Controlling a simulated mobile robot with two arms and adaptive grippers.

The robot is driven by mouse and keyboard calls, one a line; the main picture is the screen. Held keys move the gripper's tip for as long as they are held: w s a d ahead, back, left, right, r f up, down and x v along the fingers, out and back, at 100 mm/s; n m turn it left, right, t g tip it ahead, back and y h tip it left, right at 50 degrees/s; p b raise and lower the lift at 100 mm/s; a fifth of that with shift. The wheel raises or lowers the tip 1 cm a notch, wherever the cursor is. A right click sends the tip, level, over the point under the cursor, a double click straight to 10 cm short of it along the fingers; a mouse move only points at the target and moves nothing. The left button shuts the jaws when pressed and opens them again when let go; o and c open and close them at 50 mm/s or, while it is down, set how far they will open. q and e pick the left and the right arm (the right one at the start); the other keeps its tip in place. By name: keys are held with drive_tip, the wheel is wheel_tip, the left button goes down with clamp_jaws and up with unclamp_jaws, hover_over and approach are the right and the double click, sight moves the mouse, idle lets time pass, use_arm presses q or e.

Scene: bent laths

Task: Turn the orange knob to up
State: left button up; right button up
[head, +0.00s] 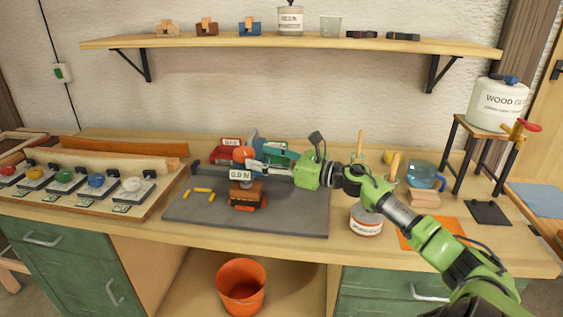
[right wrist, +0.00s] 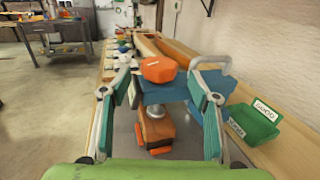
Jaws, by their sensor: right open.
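The orange knob (head: 240,153) is a rounded orange piece above the grey mat (head: 300,218), over a blue part and a wooden block. In the right wrist view the knob (right wrist: 158,70) stands ahead, between the two spread fingers. My right gripper (head: 262,160) is open, reaching in from the right at about the knob's height. Its fingers (right wrist: 160,88) show on both sides of the knob in the wrist view. I cannot tell whether they touch it. The knob's marks are too small to read. My left gripper is not in view.
A wooden block with orange parts (head: 245,196) stands below the knob. Yellow pegs (head: 203,190) lie on the mat. A panel with several coloured knobs (head: 97,184) is at left. A can (head: 366,220) stands right of the mat. A green bin (right wrist: 253,121) is close right in the wrist view.

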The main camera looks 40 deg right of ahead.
drive_tip(key=shift+v, duration=2.8)
